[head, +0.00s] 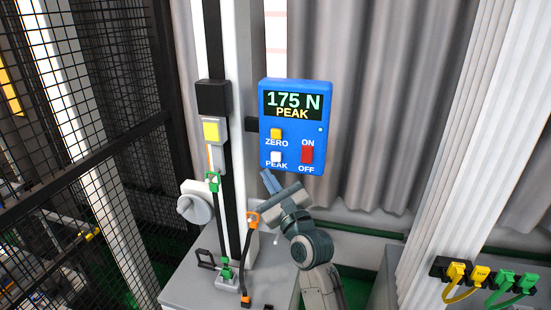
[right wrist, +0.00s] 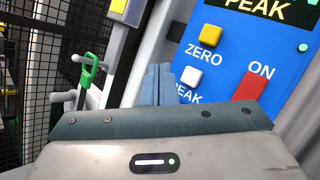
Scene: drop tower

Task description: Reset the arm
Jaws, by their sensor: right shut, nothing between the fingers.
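My right gripper (head: 268,181) is shut and empty, just below and left of the white PEAK button (head: 276,157) on the blue force display (head: 318,132). The display reads 175 N PEAK. In the right wrist view the shut fingers (right wrist: 158,84) stand left of the white button (right wrist: 191,76); I cannot tell whether they touch the panel. The yellow ZERO button (head: 275,133) and the red ON/OFF switch (head: 307,154) are on the same panel. My left gripper is not in view.
A white and black tower column (head: 238,150) stands left of the display, with green clips (head: 212,181), an orange hook (head: 253,219) and a grey knob (head: 195,208). Black mesh fencing (head: 90,100) is at left. Yellow and green connectors (head: 480,273) sit lower right.

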